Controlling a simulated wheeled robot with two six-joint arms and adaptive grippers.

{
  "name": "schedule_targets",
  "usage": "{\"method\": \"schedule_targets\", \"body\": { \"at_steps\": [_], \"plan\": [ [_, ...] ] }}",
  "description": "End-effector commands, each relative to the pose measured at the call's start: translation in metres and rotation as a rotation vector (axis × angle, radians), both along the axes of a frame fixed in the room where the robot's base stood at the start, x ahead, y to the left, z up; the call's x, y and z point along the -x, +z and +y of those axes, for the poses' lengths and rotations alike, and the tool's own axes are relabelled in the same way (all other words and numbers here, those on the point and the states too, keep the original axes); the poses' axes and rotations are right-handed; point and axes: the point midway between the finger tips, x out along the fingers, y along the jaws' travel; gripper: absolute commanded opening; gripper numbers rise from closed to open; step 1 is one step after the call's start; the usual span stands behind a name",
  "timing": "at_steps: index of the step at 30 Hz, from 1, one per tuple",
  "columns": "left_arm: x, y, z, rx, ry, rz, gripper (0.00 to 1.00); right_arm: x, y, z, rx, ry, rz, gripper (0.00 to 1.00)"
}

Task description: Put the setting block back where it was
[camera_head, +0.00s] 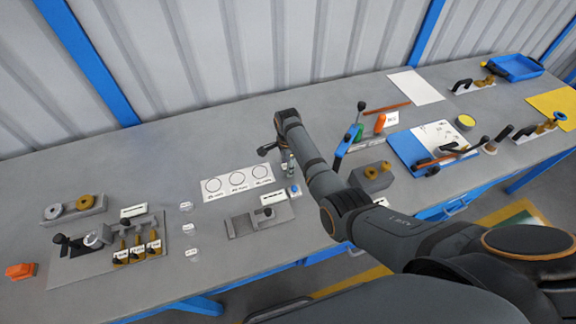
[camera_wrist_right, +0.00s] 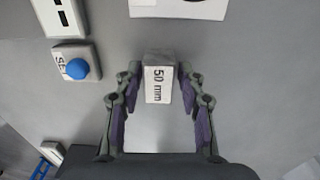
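The setting block (camera_wrist_right: 157,84) is a small pale grey block marked "50 mm". In the head view my right gripper (camera_head: 276,150) points down over the bench near the card with circles, and the block is not clearly made out there. My left gripper is not in view.
A SET pad with a blue button (camera_wrist_right: 76,67) lies beside the block. A card with circles (camera_head: 238,183) and a grey fixture (camera_head: 260,220) are close by. Gauges and tagged parts stand left; a blue mat (camera_head: 408,150) and levers stand right. Bare bench lies behind the card.

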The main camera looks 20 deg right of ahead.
Motion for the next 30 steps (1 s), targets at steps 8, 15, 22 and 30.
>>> {"method": "schedule_targets", "body": {
  "at_steps": [8, 15, 22, 30],
  "plan": [
    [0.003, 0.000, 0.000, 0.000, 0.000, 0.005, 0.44, 0.000, 0.000, 0.000, 0.000, 0.000, 0.000, 0.50],
    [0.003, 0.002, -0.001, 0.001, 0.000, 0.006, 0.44, -0.002, 0.025, 0.000, 0.000, 0.000, -0.005, 0.50],
    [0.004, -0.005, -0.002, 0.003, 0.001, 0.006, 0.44, -0.002, 0.081, 0.000, 0.000, -0.001, -0.006, 0.50],
    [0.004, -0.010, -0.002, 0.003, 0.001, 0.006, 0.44, -0.001, 0.120, 0.000, 0.000, 0.000, -0.001, 0.50]
  ]
}}
